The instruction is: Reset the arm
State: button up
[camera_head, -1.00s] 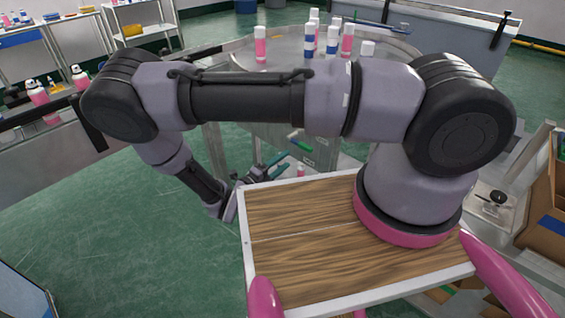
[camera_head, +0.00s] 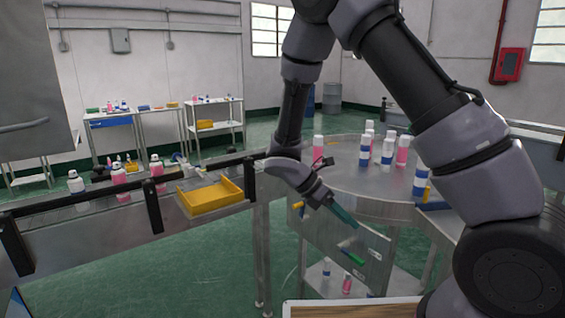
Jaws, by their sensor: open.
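My arm crosses the right side of the camera_head view, rising out of the top of the picture and coming down again near the middle. My gripper (camera_head: 342,212) is at its end, pointing down and right, in front of the near rim of the round metal table (camera_head: 345,178). Its teal fingers are open, with nothing visible between them. The gap between the fingers is hard to make out from this angle.
Pink and blue-white cans (camera_head: 388,152) stand on the round table. A conveyor with dark side rails at left carries a yellow tray (camera_head: 212,197) and white-capped pink bottles (camera_head: 119,177). Shelves (camera_head: 214,125) stand behind. Green floor is free below the conveyor.

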jog(key=s+d+r+m+t+y, duration=0.2)
jog(key=s+r+m+y, duration=0.1)
jog(key=r+m, duration=0.5)
jog(key=s+d+r+m+t+y, duration=0.3)
jog(key=r+m, duration=0.6)
jog(key=r, duration=0.3)
jog(key=s+d+r+m+t+y, duration=0.3)
jog(key=s+r+m+y, duration=0.1)
jog(key=r+m, duration=0.5)
jog(key=shift+s+r+y, duration=0.2)
jog(key=shift+r+y, duration=0.5)
jog(key=shift+r, duration=0.4)
jog(key=shift+d, duration=0.1)
